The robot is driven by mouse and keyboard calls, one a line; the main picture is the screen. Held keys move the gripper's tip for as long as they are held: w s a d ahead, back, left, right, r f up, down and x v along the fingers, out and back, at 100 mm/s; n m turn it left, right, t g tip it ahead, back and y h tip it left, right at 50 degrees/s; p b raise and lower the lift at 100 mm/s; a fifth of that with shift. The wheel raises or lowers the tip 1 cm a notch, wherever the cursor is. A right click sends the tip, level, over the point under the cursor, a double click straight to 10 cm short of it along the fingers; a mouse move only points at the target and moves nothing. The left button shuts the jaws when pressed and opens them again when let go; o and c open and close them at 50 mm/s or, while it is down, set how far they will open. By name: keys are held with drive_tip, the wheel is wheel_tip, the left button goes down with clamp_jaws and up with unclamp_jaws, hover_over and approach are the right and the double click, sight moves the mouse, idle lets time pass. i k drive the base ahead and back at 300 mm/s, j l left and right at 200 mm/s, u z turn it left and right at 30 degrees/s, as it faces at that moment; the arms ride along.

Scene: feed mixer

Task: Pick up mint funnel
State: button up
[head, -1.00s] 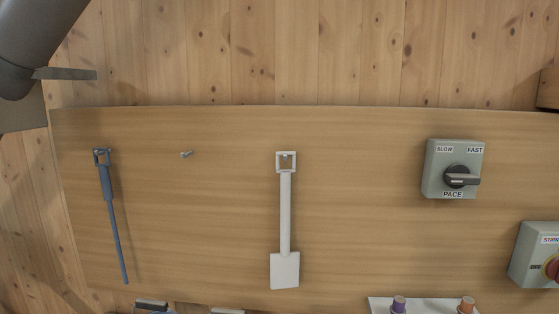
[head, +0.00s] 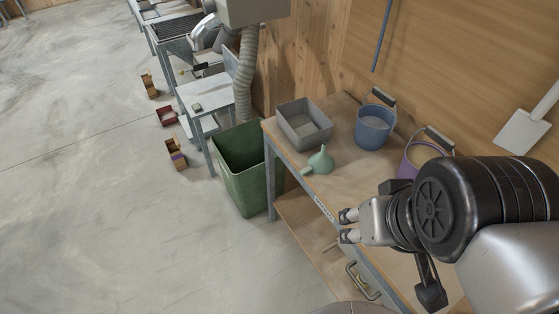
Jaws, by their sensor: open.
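The mint funnel (head: 320,160) rests on the wooden tabletop near its front left edge, in front of a grey tray. Its spout seems to point to the lower left, toward the table edge. My gripper (head: 343,226) is open and empty at the table's front edge, to the right of and nearer than the funnel. It is apart from the funnel, and nothing hides the funnel.
A grey tray (head: 303,124), a blue bucket (head: 374,127) and a purple bucket (head: 417,159) stand on the table around the funnel. A green bin (head: 243,170) stands on the floor left of the table. The floor in front is clear.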

sight(320, 163)
drive_tip(key=i+j+z, duration=0.15)
drive_tip(key=i+j, duration=0.25)
drive_tip(key=i+j+z, duration=0.1)
drive_tip(key=i+j, duration=0.3)
drive_tip(key=j, duration=0.15)
